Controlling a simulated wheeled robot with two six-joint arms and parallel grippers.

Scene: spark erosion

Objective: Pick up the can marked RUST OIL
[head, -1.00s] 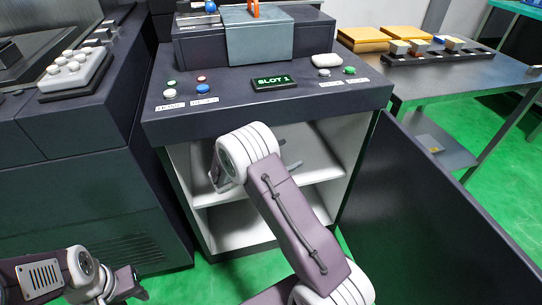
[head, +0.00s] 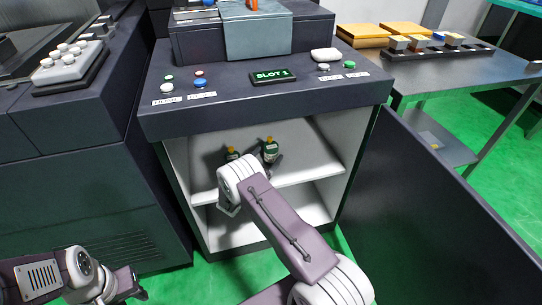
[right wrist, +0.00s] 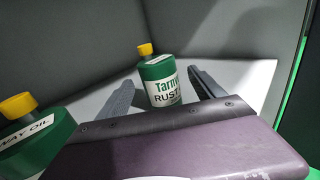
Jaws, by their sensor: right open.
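The can marked RUST (right wrist: 162,88), the rest of its wording cut off, is green with a yellow cap and stands upright. In the right wrist view it shows between the two open fingers of my right gripper (right wrist: 160,79), a little beyond them; contact cannot be told. A similar can marked WAY OIL (right wrist: 35,138) is close at the left. In the head view two such cans, left (head: 232,154) and right (head: 270,151), stand on the cabinet's upper shelf, labels unreadable; my right arm partly hides them. My left gripper (head: 133,286) is at the lower left, its jaws unclear.
The cabinet shelf (head: 318,165) is white, with side walls close by. The dark door (head: 420,210) hangs open at the right. The console top (head: 225,112) with buttons and a SLOT 1 display overhangs the opening. A metal table (head: 480,75) holds blocks.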

